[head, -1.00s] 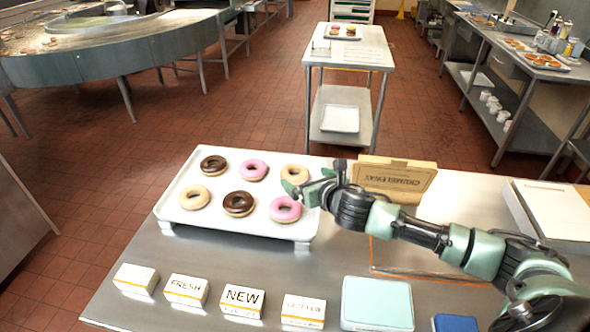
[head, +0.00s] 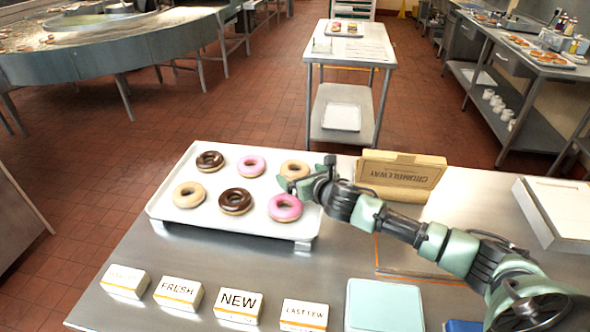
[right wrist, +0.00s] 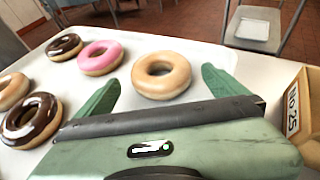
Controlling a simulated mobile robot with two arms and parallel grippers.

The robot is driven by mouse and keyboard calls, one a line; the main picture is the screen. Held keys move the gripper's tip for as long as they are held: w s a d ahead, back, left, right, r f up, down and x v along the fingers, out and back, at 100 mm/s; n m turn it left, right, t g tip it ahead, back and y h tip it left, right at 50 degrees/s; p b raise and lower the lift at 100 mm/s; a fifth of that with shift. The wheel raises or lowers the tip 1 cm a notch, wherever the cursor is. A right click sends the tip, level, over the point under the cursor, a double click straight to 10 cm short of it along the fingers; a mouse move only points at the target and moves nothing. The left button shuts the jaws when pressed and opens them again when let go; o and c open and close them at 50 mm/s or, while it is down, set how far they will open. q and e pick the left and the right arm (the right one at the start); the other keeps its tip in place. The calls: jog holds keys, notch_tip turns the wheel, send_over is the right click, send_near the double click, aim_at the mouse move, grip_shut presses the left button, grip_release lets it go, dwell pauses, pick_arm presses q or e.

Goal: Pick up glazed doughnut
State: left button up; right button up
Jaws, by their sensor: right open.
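A white tray (head: 160,207) on the steel table holds several doughnuts in two rows. The glazed, tan doughnut at the back right (head: 294,169) is partly behind my right gripper (head: 296,183). In the right wrist view this glazed doughnut (right wrist: 161,75) lies just beyond and between the two open green fingers (right wrist: 160,92), with nothing held. Another tan doughnut (head: 189,195) lies at the front left. Chocolate doughnuts (head: 235,201) and pink doughnuts (head: 285,207) fill the other places. My left gripper is not in view.
An open cardboard box (head: 400,176) stands right of the tray. Several small label cards (head: 238,305) line the table's front, beside a pale green box (head: 384,305). A white box (head: 560,212) is at the right. A steel cart (head: 350,52) stands behind.

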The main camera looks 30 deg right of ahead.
aim_at(293, 167)
jog(key=shift+x, duration=1.85)
jog(key=shift+r, duration=0.15)
jog(key=c, duration=1.3)
jog(key=shift+r, duration=0.1)
